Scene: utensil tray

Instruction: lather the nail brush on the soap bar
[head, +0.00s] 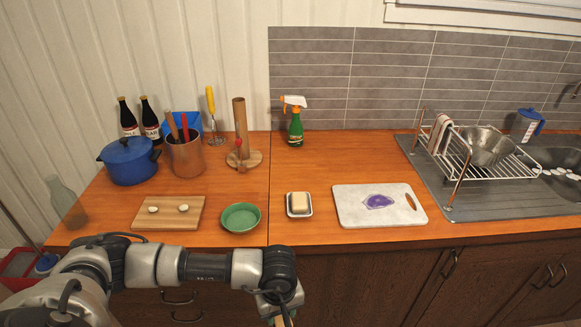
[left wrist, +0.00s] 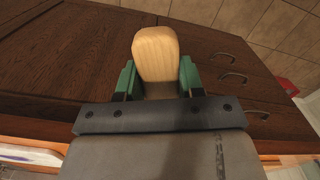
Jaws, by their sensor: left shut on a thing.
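My left gripper (head: 281,316) is low in front of the counter, below and nearer than the soap, partly cut off by the bottom of the head view. In the left wrist view its green-padded fingers (left wrist: 157,76) are shut on a rounded wooden piece, which I take for the nail brush (left wrist: 155,52). Its bristles are not visible. The brush is apart from the soap. My right gripper is not in view.
A green bowl (head: 241,217) stands left of the soap dish, and a white cutting board (head: 379,205) with a purple patch lies to the right. A wooden board (head: 168,213) is further left. The counter behind the soap is clear up to a spray bottle (head: 295,127).

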